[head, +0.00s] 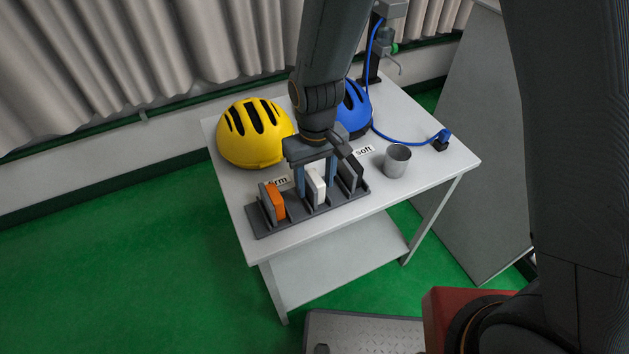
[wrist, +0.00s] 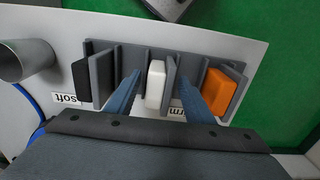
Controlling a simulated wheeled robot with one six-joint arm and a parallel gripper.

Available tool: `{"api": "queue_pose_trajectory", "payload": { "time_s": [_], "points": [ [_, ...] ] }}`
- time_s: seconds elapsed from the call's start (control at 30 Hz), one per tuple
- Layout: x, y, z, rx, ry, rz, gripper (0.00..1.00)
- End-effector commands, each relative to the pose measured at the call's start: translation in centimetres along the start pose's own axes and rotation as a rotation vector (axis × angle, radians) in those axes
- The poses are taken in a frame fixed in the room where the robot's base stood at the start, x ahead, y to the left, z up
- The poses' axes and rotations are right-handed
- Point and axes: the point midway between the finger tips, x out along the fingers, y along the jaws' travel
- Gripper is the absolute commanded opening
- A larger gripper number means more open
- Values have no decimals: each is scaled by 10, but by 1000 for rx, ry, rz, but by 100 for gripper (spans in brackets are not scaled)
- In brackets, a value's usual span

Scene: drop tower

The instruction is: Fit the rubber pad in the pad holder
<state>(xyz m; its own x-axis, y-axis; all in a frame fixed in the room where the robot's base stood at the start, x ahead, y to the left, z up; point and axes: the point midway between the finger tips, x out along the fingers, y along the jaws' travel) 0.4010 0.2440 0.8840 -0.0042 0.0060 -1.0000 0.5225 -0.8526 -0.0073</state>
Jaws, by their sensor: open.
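A dark grey rack (head: 300,214) lies along the table's front edge and holds rubber pads between upright plates. The orange pad (head: 275,201) is at its left, the white pad (head: 317,187) in its middle, and the black pad (head: 352,172) at its right. In the wrist view the white pad (wrist: 156,84) stands between the blue fingers of my gripper (wrist: 157,76). My gripper (head: 315,181) is open, pointing down, one finger either side of the white pad, with gaps visible. I cannot tell which thing is the pad holder.
A yellow helmet (head: 252,134) and a partly hidden blue helmet (head: 354,108) sit behind the rack. A grey cup (head: 397,160) stands to the right. A blue cable (head: 402,142) crosses the back right. Labels read "firm" (head: 278,181) and "soft" (head: 364,151).

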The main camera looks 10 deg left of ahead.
Motion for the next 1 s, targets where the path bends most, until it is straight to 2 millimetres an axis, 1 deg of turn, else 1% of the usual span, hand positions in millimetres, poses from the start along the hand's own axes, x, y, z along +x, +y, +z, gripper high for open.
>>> {"api": "queue_pose_trajectory", "payload": {
  "time_s": [0.2,0.5,0.63,0.87,0.93,0.97,1.0],
  "points": [
    [-29,0,-2,-1,5,0,48],
    [-66,-2,-2,-1,3,0,48],
    [-74,-3,-1,-1,2,0,48],
    [-78,-1,0,3,0,0,48],
    [-80,7,2,20,5,0,48],
    [-81,14,4,34,8,0,48],
    [-84,24,9,58,15,1,48]
  ]
}}
